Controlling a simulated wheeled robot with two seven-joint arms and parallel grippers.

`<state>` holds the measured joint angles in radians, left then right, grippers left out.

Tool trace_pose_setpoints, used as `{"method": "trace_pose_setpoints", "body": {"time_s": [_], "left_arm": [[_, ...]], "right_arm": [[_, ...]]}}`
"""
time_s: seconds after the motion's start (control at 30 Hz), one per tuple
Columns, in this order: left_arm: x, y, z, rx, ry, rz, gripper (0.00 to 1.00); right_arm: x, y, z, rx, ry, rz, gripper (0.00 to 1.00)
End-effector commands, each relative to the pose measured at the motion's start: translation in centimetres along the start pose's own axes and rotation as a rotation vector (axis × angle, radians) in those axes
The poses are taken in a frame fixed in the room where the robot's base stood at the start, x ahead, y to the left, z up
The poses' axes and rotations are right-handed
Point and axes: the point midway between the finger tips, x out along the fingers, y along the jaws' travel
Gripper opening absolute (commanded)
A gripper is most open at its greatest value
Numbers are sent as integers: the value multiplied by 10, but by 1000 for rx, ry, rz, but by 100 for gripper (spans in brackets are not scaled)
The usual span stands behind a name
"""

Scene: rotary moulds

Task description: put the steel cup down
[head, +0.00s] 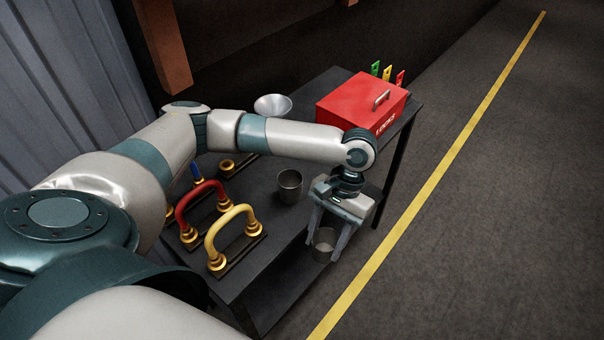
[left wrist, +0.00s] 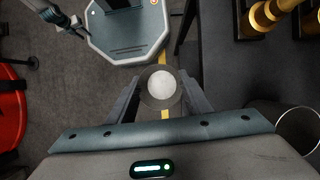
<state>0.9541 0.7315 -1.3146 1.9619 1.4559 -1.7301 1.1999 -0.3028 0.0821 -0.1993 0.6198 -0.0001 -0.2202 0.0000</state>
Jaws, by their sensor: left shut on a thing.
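My left gripper (head: 328,240) is shut on a steel cup (head: 324,247), with a finger on each side of it. The cup hangs beside the table's near right edge, over the floor. In the left wrist view the held cup (left wrist: 161,88) shows from above, its round opening between the fingers and a pale round area inside. A second steel cup (head: 290,186) stands upright on the dark table (head: 268,208), left of my gripper; part of its rim shows in the left wrist view (left wrist: 298,128). A part at the upper left there looks like my right gripper (left wrist: 76,27), too small to read.
Red and yellow arched handles on brass-coloured fittings (head: 232,238) stand at the table's near left. A red box (head: 362,103) and a metal bowl (head: 272,105) are farther back. Bare tabletop surrounds the standing cup. A yellow line (head: 440,173) crosses the floor.

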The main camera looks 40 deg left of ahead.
Motion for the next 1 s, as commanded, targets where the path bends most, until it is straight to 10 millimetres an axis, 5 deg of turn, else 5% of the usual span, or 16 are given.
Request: {"method": "trace_pose_setpoints", "body": {"time_s": [0.27, 0.47, 1.0], "left_arm": [[-6, 0, -7, 37, 2, -14, 22], [-28, -4, -31, 180, 3, -76, 22], [-162, -29, -119, 896, 2, -378, 22]], "right_arm": [[0, 3, 1, -1, -1, 3, 31], [-2, 2, -1, -1, 1, 2, 31], [-6, -6, -5, 2, 5, -7, 31]]}}
